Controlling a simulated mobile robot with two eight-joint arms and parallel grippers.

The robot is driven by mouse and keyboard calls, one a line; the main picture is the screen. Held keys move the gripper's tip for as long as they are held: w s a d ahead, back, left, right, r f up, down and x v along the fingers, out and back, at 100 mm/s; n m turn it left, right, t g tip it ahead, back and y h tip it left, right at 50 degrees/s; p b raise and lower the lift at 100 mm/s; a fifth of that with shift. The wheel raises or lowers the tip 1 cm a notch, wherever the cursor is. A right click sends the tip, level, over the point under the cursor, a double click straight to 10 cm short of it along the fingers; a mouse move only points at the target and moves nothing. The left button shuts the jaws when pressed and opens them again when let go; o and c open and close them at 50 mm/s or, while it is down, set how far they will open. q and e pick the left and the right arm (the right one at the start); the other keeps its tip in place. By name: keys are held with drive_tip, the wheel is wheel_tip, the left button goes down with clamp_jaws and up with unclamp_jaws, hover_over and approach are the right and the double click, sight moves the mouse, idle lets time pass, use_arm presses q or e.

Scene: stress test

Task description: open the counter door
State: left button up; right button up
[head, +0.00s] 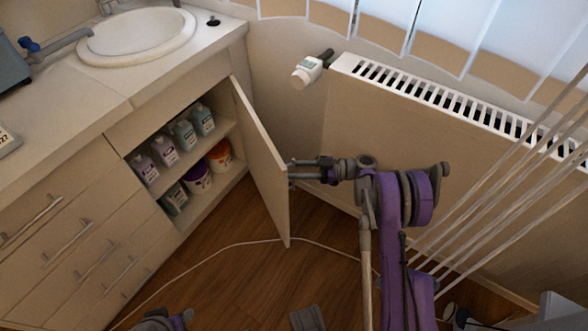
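The counter door (262,160) stands wide open, swung out from the cabinet at its right side. Its inner face is toward me. My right gripper (295,172), on the purple arm, is at the door's free edge, on the outer side. Its fingertips are close to or touching the door. The door's outer face and any handle there are hidden, so I cannot tell whether the fingers hold anything. Part of my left arm (165,320) shows at the bottom edge, its fingers not clearly visible.
Bottles (185,133) and tubs (197,178) stand on the open cabinet's shelves. Drawers (70,245) are on the left, below a counter with a sink (137,36). A radiator (440,140) stands behind my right arm. A white cable (225,250) crosses the wooden floor.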

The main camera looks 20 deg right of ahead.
sight(294, 159)
wheel_tip(294, 159, up, 10)
drive_tip(key=p, duration=0.2)
drive_tip(key=shift+p, duration=0.3)
